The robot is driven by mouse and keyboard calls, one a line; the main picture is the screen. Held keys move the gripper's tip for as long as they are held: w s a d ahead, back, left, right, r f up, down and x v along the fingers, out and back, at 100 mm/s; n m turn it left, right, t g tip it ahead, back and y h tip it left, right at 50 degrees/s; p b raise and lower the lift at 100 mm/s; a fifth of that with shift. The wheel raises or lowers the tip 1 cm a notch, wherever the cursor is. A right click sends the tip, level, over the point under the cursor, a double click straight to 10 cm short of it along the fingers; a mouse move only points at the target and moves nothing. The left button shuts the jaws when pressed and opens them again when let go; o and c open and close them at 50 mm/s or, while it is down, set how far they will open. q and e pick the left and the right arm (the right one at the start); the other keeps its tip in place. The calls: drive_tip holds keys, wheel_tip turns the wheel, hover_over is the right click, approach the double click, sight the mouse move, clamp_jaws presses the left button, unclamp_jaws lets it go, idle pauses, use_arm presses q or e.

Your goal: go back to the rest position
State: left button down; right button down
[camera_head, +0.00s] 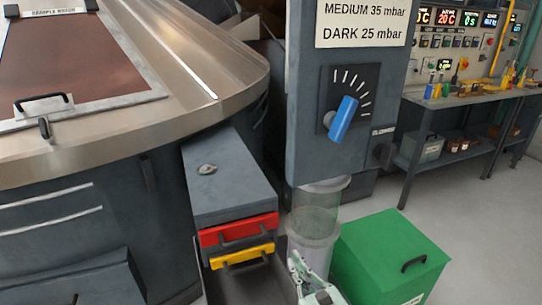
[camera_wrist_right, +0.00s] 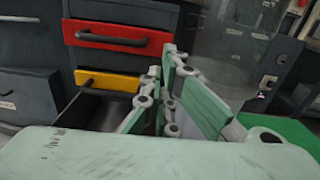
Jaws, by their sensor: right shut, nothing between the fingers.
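My right gripper (camera_head: 304,270) shows at the bottom of the head view, in front of the small drawer cabinet and left of the green box. In the right wrist view its green-padded fingers (camera_wrist_right: 175,70) are shut and empty. Beyond them are the red drawer (camera_wrist_right: 112,36) and the yellow drawer (camera_wrist_right: 106,81), both closed. Below these a dark drawer (camera_wrist_right: 90,109) stands open; the gripper hides part of it. My left gripper is in neither view.
The green box (camera_head: 390,262) stands on the floor at right. A clear cylinder (camera_head: 317,212) hangs under the grey panel with a blue knob (camera_head: 343,119). A large metal-topped machine (camera_head: 190,75) fills the left. A workbench (camera_head: 470,100) stands at back right; the floor before it is clear.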

drive_tip(key=s+f+n+g, duration=0.4)
drive_tip(key=s+n, duration=0.4)
drive_tip(key=n, duration=0.3)
drive_tip(key=s+f+n+g, duration=0.45)
drive_tip(key=s+n, duration=0.25)
drive_tip(key=n, duration=0.5)
drive_tip(key=s+d+f+n+g+h, duration=0.3)
drive_tip(key=s+d+n+g+h, duration=0.25)
drive_tip(key=s+d+n, duration=0.75)
wheel_tip(320, 180, down, 24)
drive_tip(key=s+a+m+p, duration=0.1)
drive_tip(key=s+m, duration=0.1)
drive_tip(key=s+d+f+g+p, duration=0.1)
drive_tip(key=s+d+f+g, duration=0.1)
drive_tip(key=s+f, duration=1.3)
drive_tip(key=shift+s+d+f, duration=0.4)
drive_tip(key=shift+s, duration=0.65)
